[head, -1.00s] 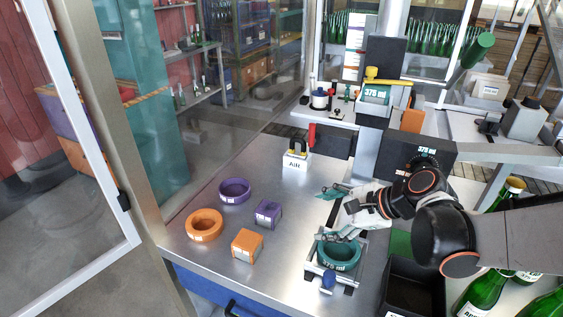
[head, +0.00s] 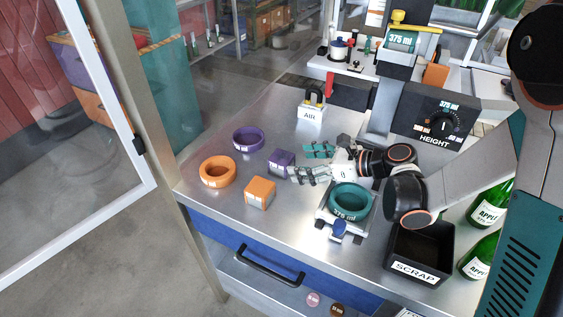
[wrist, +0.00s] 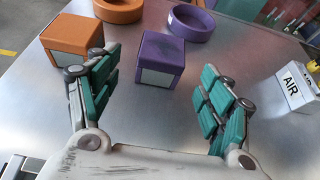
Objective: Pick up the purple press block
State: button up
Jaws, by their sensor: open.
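The purple press block (head: 281,161) is a small cube with a pale label on its side, standing on the steel table. It also shows in the wrist view (wrist: 162,58), ahead of and between my open fingers. My gripper (head: 306,163) has teal finger pads and is open and empty, just right of the block in the head view. In the wrist view my gripper (wrist: 160,95) has one finger on each side, with the block a little beyond the fingertips and nearer the left one. I cannot tell any contact.
An orange block (head: 260,193) stands close to the purple one, near my left finger in the wrist view. An orange ring (head: 217,172) and a purple ring (head: 248,139) lie behind. A teal ring (head: 350,198) sits in a holder. The AIR padlock block (head: 311,113) stands farther back.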

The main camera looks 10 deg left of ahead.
aim_at(281, 161)
jog(key=shift+b+x, duration=1.1)
jog(key=shift+x, duration=2.85)
jog(key=shift+w+r, duration=0.1)
jog(key=c, duration=1.2)
